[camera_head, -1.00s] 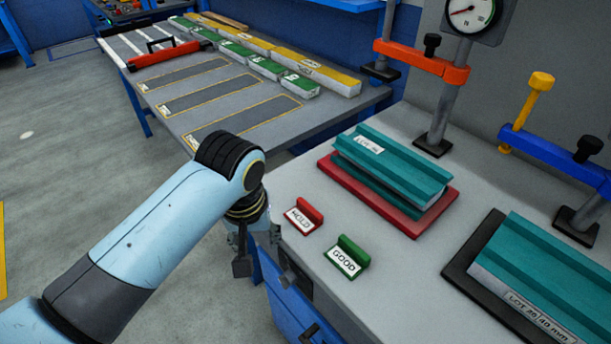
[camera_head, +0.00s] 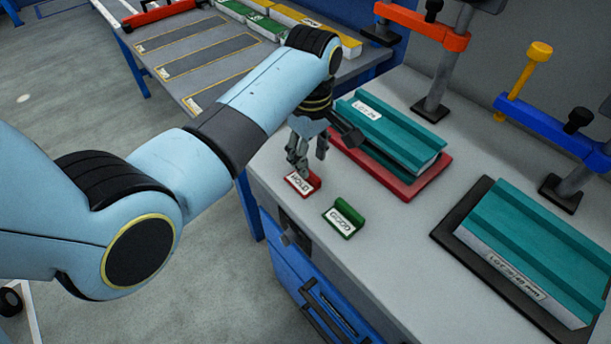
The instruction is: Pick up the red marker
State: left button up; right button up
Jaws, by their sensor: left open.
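The red marker (camera_head: 302,190), a small wedge with a white HOLD label, stands on the grey bench top near its left edge. My left gripper (camera_head: 308,164) is just above and behind it, pointing down, with its fingers open and nothing between them. The fingertips overlap the marker's top in the camera_head view, and I cannot tell whether they touch it. My right gripper is not in view.
A green GOOD marker (camera_head: 344,219) stands just right of the red one. Teal panels (camera_head: 398,137) lie on a red mat (camera_head: 421,187) behind, close to my gripper. Another teal panel (camera_head: 540,252) lies on a black mat (camera_head: 447,234) at right. Clamps stand at the back.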

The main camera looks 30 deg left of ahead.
aim_at(302, 179)
pick_arm(q)
jog(key=f, duration=0.4)
jog(key=shift+w+a+f, duration=0.1)
jog(key=shift+a+f, duration=0.1)
jog(key=shift+a, duration=0.2)
grip_shut()
